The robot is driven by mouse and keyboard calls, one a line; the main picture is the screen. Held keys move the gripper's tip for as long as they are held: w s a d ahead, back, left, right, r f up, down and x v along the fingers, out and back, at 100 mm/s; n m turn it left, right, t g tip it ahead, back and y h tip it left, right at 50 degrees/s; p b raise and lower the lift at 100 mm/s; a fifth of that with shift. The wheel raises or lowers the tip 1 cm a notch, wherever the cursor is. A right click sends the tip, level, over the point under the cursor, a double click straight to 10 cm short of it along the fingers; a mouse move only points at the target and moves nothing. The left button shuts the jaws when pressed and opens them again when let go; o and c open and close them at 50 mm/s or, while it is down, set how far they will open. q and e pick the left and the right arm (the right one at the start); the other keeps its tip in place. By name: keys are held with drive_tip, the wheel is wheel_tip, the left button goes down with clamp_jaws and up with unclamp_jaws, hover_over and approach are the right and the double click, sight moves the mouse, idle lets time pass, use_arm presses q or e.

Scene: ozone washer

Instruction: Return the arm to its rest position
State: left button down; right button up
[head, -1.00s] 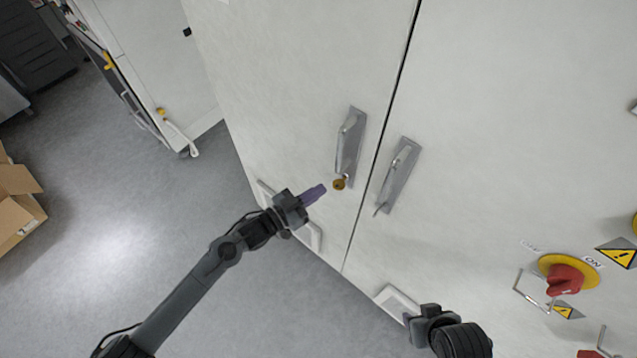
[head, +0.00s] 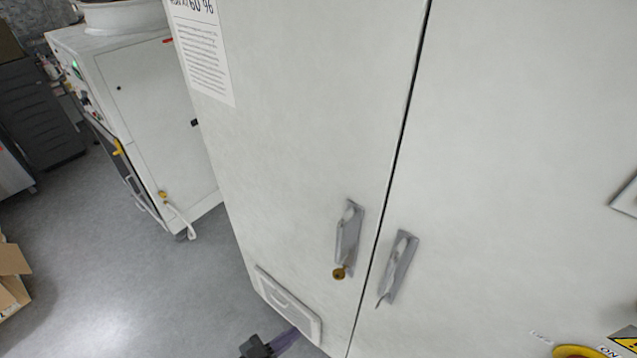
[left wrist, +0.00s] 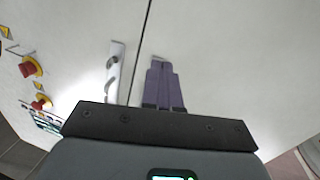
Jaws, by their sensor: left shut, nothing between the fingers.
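My left gripper (head: 286,341) shows at the bottom edge of the head view, below the cabinet handles and in front of the lower vent. In the left wrist view its purple fingers (left wrist: 163,86) are together with nothing between them. The white cabinet (head: 300,140) has two grey handles, a left one (head: 348,235) with a brass key (head: 339,272) below it and a right one (head: 398,268). The gripper is apart from both handles in the head view. My right gripper is not in view.
A vent (head: 288,303) sits low on the left door. A smaller white machine (head: 150,110) stands at the left, and a cardboard box (head: 10,280) lies on the floor. The grey floor (head: 120,270) between them is open. Red and yellow switches (left wrist: 31,68) show in the left wrist view.

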use_arm(q)
drive_tip(key=s+d+r+n+t+y, duration=0.1)
drive_tip(key=s+d+r+n+t, duration=0.1)
drive_tip(key=s+n, duration=0.1)
drive_tip(key=s+a+n+g+y, duration=0.4)
drive_tip(key=s+a+g+y, duration=0.5)
drive_tip(key=s+a+y, duration=0.55)
wheel_tip(320, 180, up, 26)
drive_tip(key=a+h+p, duration=0.1)
drive_tip(key=h+p, duration=0.1)
drive_tip(key=p, duration=2.4)
drive_tip(key=shift+a+g, duration=0.25)
drive_tip(key=shift+g, duration=0.15)
drive_tip(key=shift+f, duration=0.15)
